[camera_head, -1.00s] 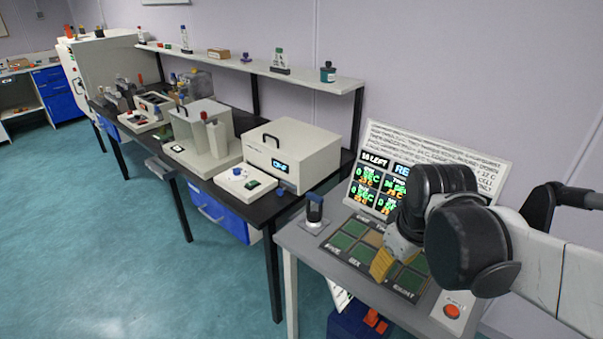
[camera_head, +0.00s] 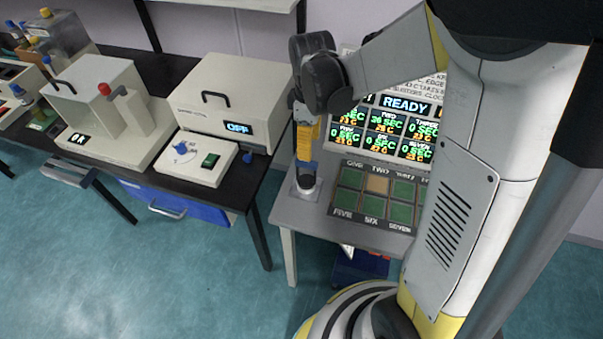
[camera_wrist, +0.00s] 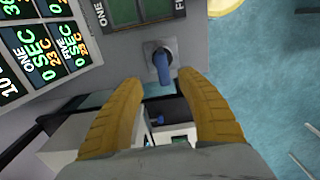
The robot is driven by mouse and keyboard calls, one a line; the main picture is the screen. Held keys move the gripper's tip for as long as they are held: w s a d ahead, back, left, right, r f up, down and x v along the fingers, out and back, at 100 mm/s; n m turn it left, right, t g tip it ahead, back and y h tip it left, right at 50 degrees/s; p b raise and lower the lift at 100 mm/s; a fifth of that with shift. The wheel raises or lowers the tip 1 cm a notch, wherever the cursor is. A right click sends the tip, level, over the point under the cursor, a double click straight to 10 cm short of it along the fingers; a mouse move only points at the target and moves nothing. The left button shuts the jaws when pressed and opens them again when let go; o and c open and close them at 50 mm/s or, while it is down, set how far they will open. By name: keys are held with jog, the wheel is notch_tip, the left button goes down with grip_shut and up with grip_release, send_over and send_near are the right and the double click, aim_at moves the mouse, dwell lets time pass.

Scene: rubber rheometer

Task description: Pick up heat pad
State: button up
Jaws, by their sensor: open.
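No object is labelled as a heat pad, so I cannot tell for sure which one it is. In the wrist view, the blue handle (camera_wrist: 162,68) shows between and just beyond the tips of my open gripper (camera_wrist: 160,80). Contact is not visible. The numbered panel (camera_head: 346,199) to the right holds green squares and one tan square (camera_head: 377,184).
A lit display (camera_head: 405,106) reading READY stands behind the panel, partly behind my arm. To the left, a black bench (camera_head: 160,178) carries a cream box (camera_head: 225,95) marked OFF and other machines. Open blue floor (camera_head: 170,290) lies in front.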

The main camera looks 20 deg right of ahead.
aim_at(307, 163)
jog(key=f+b, duration=0.1)
jog(key=f, duration=0.1)
jog(key=f+b, duration=0.1)
jog(key=f, duration=0.4)
jog(key=shift+a+f+b, duration=0.1)
jog(key=shift+a+b, duration=0.2)
jog(key=shift+b, duration=0.1)
jog(key=shift+c, duration=0.4)
jog(key=shift+s, duration=0.1)
grip_shut()
